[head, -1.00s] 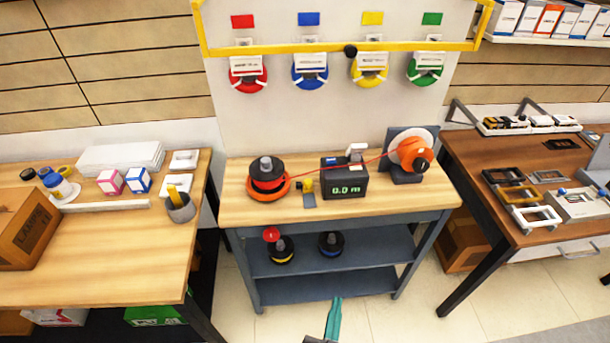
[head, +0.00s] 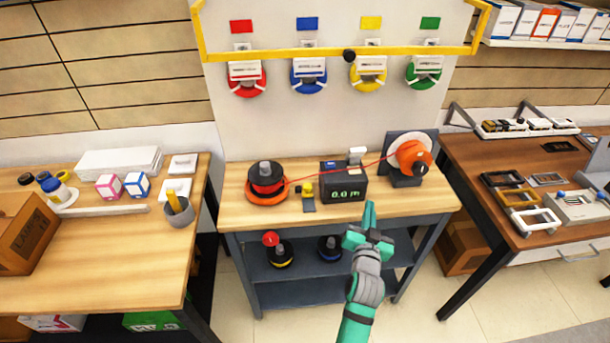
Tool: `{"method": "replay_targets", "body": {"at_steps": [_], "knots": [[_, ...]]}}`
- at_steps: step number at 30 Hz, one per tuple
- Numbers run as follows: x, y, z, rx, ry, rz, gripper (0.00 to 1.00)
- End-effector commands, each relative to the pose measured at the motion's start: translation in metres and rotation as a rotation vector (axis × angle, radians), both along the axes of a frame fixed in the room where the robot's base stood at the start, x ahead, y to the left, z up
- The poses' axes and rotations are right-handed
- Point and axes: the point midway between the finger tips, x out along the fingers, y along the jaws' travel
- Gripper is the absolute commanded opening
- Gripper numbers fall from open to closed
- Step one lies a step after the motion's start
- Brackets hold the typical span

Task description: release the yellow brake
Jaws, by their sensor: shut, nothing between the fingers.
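A small yellow piece (head: 307,189) with a dark base sits on the middle bench, between the red spool and the black counter. It may be the yellow brake; it is too small to tell how it is set. A round yellow unit (head: 368,84) with a white front also hangs on the back panel under a yellow label (head: 371,23). My teal gripper (head: 369,217) is shut and empty, in front of the bench's front edge, pointing up. It is below and right of the small yellow piece in the picture and apart from it.
A red spool (head: 266,178) on an orange base stands at left on the bench. A red line runs from it past the black counter (head: 346,181), reading 0.0 m, to an orange reel (head: 411,158). A yellow rail (head: 270,54) crosses the panel. Spools stand on the lower shelf.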

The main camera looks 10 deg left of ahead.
Motion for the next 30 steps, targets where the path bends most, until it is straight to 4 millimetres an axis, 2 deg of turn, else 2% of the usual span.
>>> {"method": "replay_targets", "body": {"at_steps": [3, 12, 18, 20, 23, 26, 30], "knots": [[0.028, -0.013, 0.029, 0.000, -0.016, 0.004, 0.00], [0.082, -0.045, 0.098, -0.002, -0.032, 0.016, 0.00], [0.119, -0.048, 0.146, -0.010, -0.014, 0.061, 0.00], [0.131, -0.042, 0.157, -0.016, 0.004, 0.087, 0.00], [0.150, -0.021, 0.171, -0.029, 0.050, 0.147, 0.00], [0.167, 0.012, 0.179, -0.051, 0.119, 0.226, 0.00], [0.183, 0.071, 0.176, -0.105, 0.256, 0.359, 0.00]]}}
